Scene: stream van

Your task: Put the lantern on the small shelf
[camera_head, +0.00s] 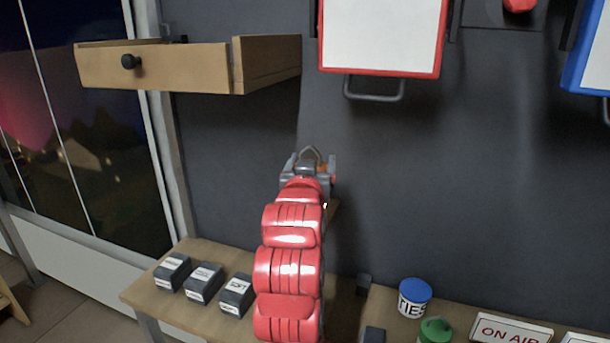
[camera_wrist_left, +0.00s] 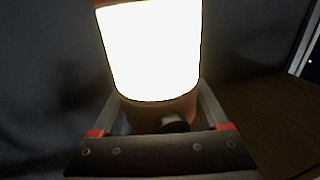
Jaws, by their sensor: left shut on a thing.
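My left gripper (camera_head: 316,162) is raised in front of the dark wall, in the middle of the head view. It is shut on the lantern (camera_wrist_left: 152,50), which shows in the left wrist view as a bright glowing cylinder above a reddish-brown base with a dark knob. In the head view the lantern is almost wholly hidden by the gripper and arm. My right gripper is not in view.
An open wooden drawer (camera_head: 160,67) juts out at upper left. A red-framed white panel (camera_head: 381,36) hangs above right. A counter (camera_head: 205,255) below bears several dark labelled blocks, a blue-lidded TIES tub (camera_head: 414,298), a green object (camera_head: 435,331) and an ON AIR sign (camera_head: 509,329).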

